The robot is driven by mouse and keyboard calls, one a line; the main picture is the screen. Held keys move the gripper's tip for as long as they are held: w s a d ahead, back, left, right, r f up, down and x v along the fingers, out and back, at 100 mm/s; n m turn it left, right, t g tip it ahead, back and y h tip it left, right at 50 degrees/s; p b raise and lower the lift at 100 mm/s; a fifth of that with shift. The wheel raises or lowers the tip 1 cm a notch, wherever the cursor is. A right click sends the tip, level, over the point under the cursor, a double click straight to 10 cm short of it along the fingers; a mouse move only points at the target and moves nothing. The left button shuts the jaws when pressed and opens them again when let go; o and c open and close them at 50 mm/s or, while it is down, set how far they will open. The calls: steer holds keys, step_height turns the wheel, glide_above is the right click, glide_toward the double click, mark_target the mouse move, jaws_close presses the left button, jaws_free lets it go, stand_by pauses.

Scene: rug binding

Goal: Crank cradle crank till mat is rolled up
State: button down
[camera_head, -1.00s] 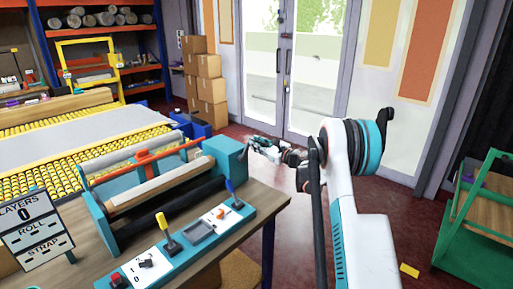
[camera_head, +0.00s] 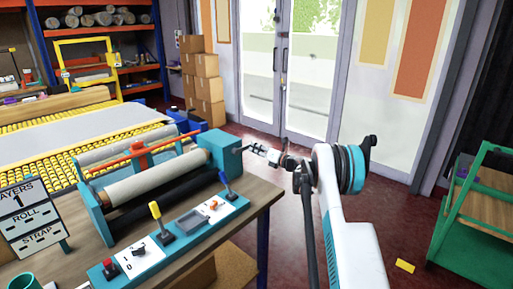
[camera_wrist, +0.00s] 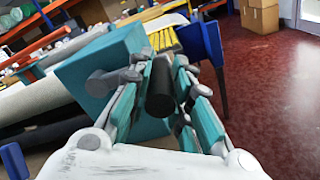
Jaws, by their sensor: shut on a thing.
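The teal cradle (camera_head: 222,150) stands on the wooden bench, with a pale roll (camera_head: 160,180) lying between its ends. A grey roll (camera_head: 125,148) lies behind it, beside an orange bar. My gripper (camera_head: 262,152) is at the right end of the cradle, at the crank. In the wrist view my gripper (camera_wrist: 166,80) is shut on the black crank handle (camera_wrist: 160,95), its fingers on both sides. The rest of the crank is mostly hidden by the fingers. The layers sign (camera_head: 28,212) reads 1.
A control panel (camera_head: 175,240) with yellow and blue levers and a red button lies along the bench front. A yellow roller table (camera_head: 60,160) with a flat grey sheet is behind. Boxes (camera_head: 205,85) stand by the doors. A green cart (camera_head: 480,220) is at right.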

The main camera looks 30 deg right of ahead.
steer(key=shift+f+m, duration=0.4)
steer(key=shift+f, duration=0.2)
steer(key=shift+s+a+f+b, duration=0.1)
steer(key=shift+a+f+b, duration=0.2)
steer(key=shift+f, duration=0.4)
steer(key=shift+s+a+f+b, duration=0.15)
steer(key=shift+a+f+b, duration=0.1)
steer(key=shift+f, duration=0.4)
steer(key=shift+s+a+f+b, duration=0.1)
steer(key=shift+a+f+b, duration=0.2)
steer(key=shift+f, duration=0.4)
steer(key=c, duration=1.5)
jaws_free()
steer(key=shift+o, duration=0.3)
steer(key=shift+r, duration=0.2)
steer(key=shift+s+d, duration=0.3)
steer(key=shift+s, duration=0.1)
steer(key=v, duration=1.1)
steer(key=shift+a, duration=0.1)
